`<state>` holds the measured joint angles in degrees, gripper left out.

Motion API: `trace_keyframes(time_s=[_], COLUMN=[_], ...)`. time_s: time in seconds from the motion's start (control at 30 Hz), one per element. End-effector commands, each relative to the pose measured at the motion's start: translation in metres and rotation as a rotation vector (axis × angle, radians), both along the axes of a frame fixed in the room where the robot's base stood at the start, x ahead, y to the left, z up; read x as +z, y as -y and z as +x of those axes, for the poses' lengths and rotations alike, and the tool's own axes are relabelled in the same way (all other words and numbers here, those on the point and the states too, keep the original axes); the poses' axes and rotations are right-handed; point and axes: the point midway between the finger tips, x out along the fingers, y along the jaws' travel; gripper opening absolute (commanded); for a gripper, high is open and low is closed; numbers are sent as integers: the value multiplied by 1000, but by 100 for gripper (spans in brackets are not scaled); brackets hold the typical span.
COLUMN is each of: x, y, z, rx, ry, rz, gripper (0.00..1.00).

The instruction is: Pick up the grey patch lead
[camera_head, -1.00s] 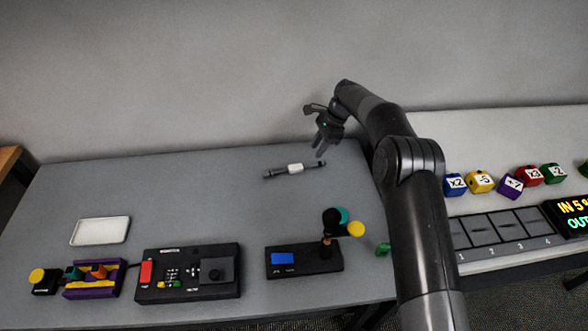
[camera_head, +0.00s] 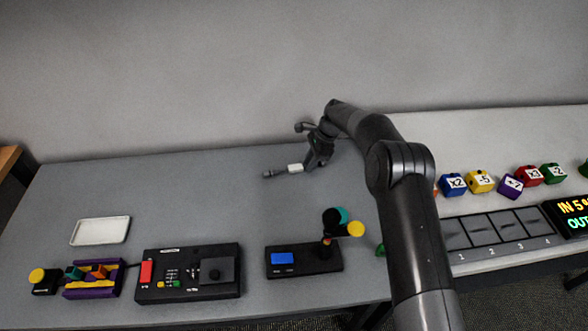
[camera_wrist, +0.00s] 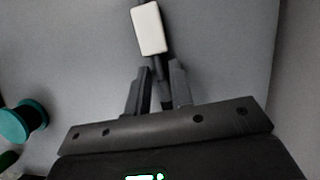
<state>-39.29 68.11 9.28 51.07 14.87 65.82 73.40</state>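The grey patch lead (camera_head: 270,174) lies near the back of the grey table, with a white block (camera_head: 295,168) at its middle. In the wrist view the white block (camera_wrist: 149,28) is just beyond my fingertips, and the dark lead runs down from it between the two fingers. My gripper (camera_head: 312,166) is low over the right part of the lead and hides that end in the head view. In the wrist view my gripper (camera_wrist: 160,72) is open, with a finger on each side of the lead and some gap visible.
A white tray (camera_head: 75,241) lies at the left. Along the front stand a purple holder (camera_head: 92,292), a black box with a red switch (camera_head: 146,272) and a black base with a blue panel (camera_head: 283,258) and coloured discs. Coloured cubes (camera_head: 481,181) sit on the right table.

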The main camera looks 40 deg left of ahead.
Motion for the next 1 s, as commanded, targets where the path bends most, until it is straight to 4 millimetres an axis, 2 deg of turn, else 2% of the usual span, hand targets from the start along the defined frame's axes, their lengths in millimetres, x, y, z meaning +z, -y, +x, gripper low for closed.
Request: trace_keyframes(time_s=[0.03,0.23,0.77,0.87,1.0], x=[0,0,4,13,36], y=[0,0,0,-1,-1], z=[0,0,0,1,1], rx=[0,0,-1,0,-1], ry=[0,0,1,2,2], rz=[0,0,1,3,3], gripper=[16,0,0,0,0])
